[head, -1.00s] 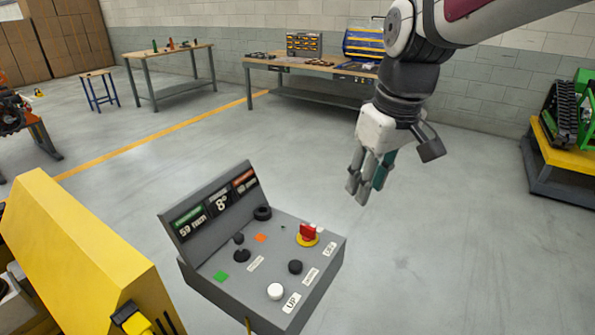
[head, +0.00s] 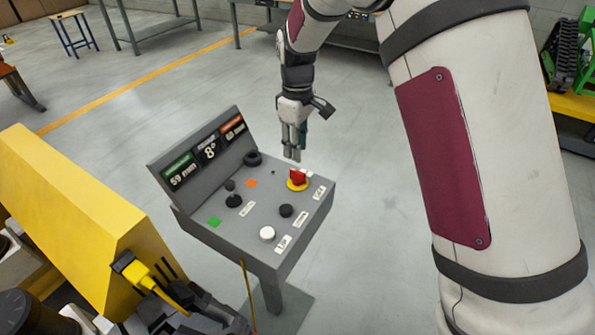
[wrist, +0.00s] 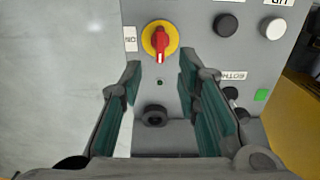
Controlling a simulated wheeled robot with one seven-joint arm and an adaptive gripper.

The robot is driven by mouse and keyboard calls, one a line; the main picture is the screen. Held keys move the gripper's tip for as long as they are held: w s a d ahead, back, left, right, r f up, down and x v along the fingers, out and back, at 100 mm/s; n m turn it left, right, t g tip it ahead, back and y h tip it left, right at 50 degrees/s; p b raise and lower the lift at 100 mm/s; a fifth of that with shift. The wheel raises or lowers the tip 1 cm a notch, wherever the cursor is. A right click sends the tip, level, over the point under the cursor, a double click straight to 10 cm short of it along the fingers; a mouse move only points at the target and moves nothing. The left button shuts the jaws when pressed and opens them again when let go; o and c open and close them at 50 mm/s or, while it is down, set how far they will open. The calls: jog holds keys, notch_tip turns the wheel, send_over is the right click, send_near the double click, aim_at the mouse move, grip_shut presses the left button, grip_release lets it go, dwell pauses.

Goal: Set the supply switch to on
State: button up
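The supply switch is likely the red rotary knob (head: 298,177) on a round yellow plate, on the sloped grey control console. In the wrist view the red knob (wrist: 161,42) stands beyond my fingertips, with its white mark toward the bottom of the picture. A small white label (wrist: 130,39) sits to its left; I cannot read it surely. My gripper (head: 292,158) points down above the far side of the console, near the knob. In the wrist view my gripper (wrist: 160,68) is open, with its teal-padded fingers apart and nothing between them.
The console (head: 240,237) also carries a black button (head: 286,211), a white button (head: 267,233), a small black joystick (head: 233,200) and a raised display panel (head: 208,150). A yellow machine housing (head: 65,205) stands to the left. The floor behind the console is clear.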

aim_at(298, 171)
notch_tip(298, 171, down, 10)
jog(key=shift+r+p, duration=0.25)
jog(key=shift+p, duration=0.3)
grip_shut()
